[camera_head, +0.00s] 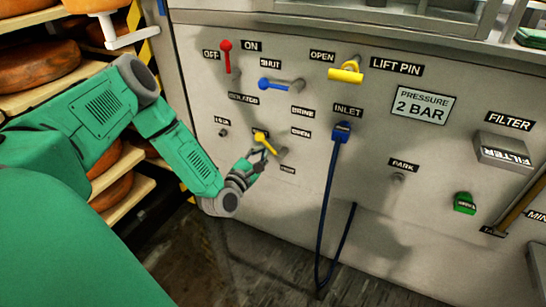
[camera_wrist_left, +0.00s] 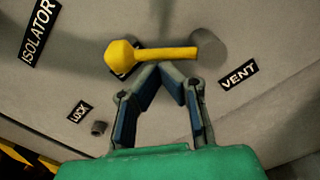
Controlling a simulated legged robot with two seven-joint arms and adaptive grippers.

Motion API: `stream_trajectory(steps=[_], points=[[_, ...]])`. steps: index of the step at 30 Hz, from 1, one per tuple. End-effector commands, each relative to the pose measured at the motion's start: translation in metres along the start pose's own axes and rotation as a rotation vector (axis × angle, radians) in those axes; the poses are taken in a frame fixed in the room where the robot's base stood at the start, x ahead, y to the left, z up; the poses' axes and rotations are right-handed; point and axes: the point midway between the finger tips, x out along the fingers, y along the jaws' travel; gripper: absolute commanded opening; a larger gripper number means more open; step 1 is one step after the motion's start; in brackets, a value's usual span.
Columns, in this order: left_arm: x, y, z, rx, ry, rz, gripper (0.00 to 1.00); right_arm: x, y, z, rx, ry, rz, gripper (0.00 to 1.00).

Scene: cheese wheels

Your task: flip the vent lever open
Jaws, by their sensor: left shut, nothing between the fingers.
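The vent lever (camera_head: 266,144) is a short yellow handle with a rounded knob, low on the grey panel. In the left wrist view the vent lever (camera_wrist_left: 165,54) runs across the picture, knob at the left and grey round pivot at the right beside the VENT label (camera_wrist_left: 239,75). My left gripper (camera_head: 260,154) is at the lever. In the wrist view the left gripper (camera_wrist_left: 159,68) is shut and empty, its tips together right at the lever's lower edge in the picture; I cannot tell whether they touch. A label behind the knob is mostly hidden. My right gripper is not in view.
Near the lever are the lock peg (camera_head: 223,132), a blue lever (camera_head: 281,84), a red lever (camera_head: 226,57) and a yellow lift pin (camera_head: 346,72). A blue hose (camera_head: 329,205) hangs from the inlet to the right. Cheese shelves (camera_head: 118,165) stand at the left.

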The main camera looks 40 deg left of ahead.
Motion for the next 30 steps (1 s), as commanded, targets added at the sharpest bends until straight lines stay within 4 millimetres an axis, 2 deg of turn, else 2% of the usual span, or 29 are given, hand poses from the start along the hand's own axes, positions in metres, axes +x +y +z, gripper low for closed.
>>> stream_trajectory(steps=[3,8,18,30], points=[[0.003,0.009,0.002,0.111,-0.002,-0.006,0.0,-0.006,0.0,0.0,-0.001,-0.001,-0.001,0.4],[0.004,0.012,0.007,0.26,0.001,-0.015,0.0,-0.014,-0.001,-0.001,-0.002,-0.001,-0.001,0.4],[0.004,0.005,0.039,0.596,-0.004,-0.031,0.0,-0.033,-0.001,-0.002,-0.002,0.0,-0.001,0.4],[0.005,0.0,0.048,0.908,-0.002,-0.047,0.0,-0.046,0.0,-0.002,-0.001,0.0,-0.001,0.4]])
